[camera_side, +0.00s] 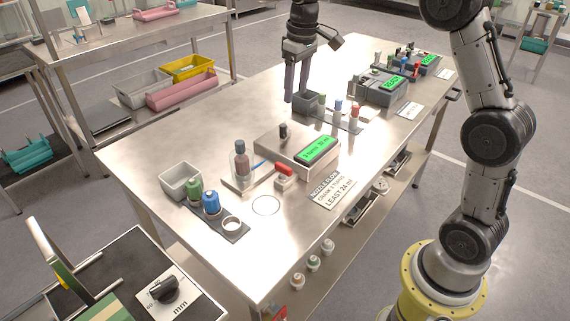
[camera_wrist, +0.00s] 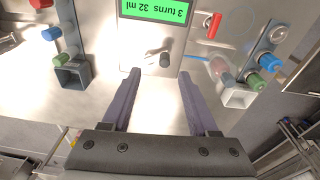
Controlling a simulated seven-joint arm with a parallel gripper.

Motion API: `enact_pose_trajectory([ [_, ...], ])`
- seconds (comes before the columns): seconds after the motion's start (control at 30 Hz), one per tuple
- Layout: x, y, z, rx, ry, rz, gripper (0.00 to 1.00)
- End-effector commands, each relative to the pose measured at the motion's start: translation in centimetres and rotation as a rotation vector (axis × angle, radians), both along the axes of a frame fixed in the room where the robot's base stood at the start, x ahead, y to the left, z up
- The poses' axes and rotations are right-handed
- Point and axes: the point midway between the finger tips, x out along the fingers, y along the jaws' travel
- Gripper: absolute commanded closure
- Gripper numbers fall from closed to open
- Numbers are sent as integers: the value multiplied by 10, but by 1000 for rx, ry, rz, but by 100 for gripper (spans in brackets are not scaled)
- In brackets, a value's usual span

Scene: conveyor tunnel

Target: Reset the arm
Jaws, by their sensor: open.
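My gripper (camera_side: 296,97) hangs fingers-down above the far part of the steel table (camera_side: 130,160), beside a small grey open bin (camera_side: 309,103). Its two fingers are apart. In the wrist view my gripper (camera_wrist: 158,76) is open, with nothing held between its fingers. Beyond the fingertips in that view is a metal box with a black knob (camera_wrist: 164,60) and a green display (camera_wrist: 156,10) reading "3 turns 32 ml". In the side view this box (camera_side: 270,141) stands at mid-table, nearer the camera than my gripper.
A clear bottle (camera_side: 241,162) and red handle (camera_side: 284,169) stand by the box. A grey bin (camera_side: 180,180), green-topped (camera_side: 195,189) and blue-topped (camera_side: 211,203) items sit nearer left. More display boxes (camera_side: 380,86) stand at far right. A printed card (camera_side: 333,187) lies at the front edge.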

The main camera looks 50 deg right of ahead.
Motion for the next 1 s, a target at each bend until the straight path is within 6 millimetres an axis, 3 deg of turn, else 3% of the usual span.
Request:
enact_pose_trajectory([
  [0.03, -15, 11, 22, -7, -38, 17, 40],
  [0.1, -38, 24, 45, -14, -81, 34, 40],
  [0.2, -75, 41, 68, -20, -141, 51, 40],
  [0.3, -114, 56, 82, -22, -199, 60, 40],
  [0.43, -167, 72, 86, -19, -269, 65, 40],
  [0.57, -220, 83, 72, -10, -333, 62, 40],
  [0.7, -264, 89, 43, 6, -380, 44, 40],
  [0.83, -288, 91, 14, 19, -390, 17, 40],
  [1.0, -297, 91, -12, 29, -365, -20, 40],
])
